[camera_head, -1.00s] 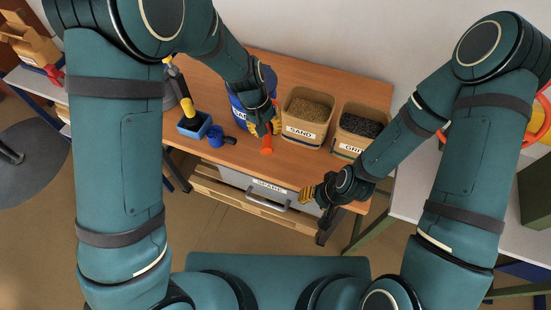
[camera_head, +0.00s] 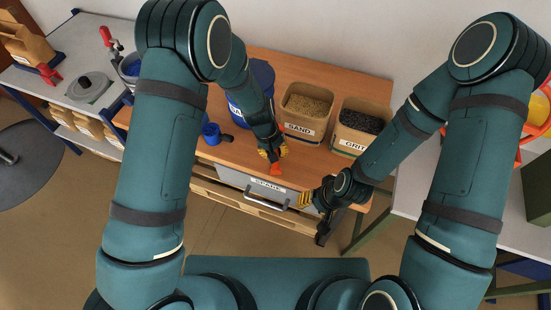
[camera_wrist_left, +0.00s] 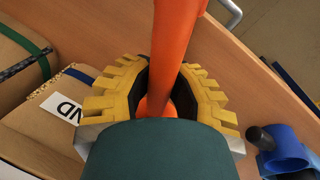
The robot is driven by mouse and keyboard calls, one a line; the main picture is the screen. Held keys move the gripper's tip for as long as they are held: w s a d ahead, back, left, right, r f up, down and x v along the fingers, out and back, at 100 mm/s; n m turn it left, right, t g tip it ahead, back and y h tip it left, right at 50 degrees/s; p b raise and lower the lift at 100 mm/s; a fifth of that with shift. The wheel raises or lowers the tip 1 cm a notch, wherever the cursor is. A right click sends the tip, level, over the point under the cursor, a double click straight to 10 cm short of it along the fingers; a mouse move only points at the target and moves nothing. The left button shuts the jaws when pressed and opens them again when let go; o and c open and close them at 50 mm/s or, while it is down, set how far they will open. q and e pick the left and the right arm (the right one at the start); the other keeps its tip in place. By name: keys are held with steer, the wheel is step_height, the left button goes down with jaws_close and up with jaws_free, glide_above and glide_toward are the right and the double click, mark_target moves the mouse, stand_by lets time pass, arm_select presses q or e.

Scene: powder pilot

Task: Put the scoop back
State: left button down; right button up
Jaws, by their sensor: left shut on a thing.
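The orange scoop (camera_head: 277,169) is in my left gripper (camera_head: 271,154), near the front edge of the wooden table (camera_head: 233,155). In the left wrist view, the yellow ridged fingers close on both sides of the scoop's orange shaft (camera_wrist_left: 173,50); its lower end is hidden by the gripper. The SAND box (camera_head: 302,128) and the GRIT box (camera_head: 351,145) stand behind and to the right of my left gripper. A blue tub (camera_head: 262,75) stands behind my left forearm, partly hidden. My right gripper (camera_head: 306,200) is at the table's front right; its jaw opening is unclear.
A small blue cup with a dark handle (camera_head: 211,134) is on the table at left; it also shows in the left wrist view (camera_wrist_left: 287,150). A grey drawer labelled SPARE (camera_head: 240,182) is under the tabletop. A white side table (camera_head: 62,60) stands at far left.

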arm_select(q)
steer(key=shift+a+b+x, duration=0.2)
steer(key=shift+a+x, duration=0.05)
steer(key=shift+x, duration=0.75)
steer(key=shift+a+b+x, duration=0.2)
steer(key=shift+x, duration=0.85)
steer(key=shift+s+f, duration=0.1)
steer(key=shift+f, duration=0.15)
steer(key=c, duration=0.9)
jaws_free()
steer(key=shift+o, duration=0.2)
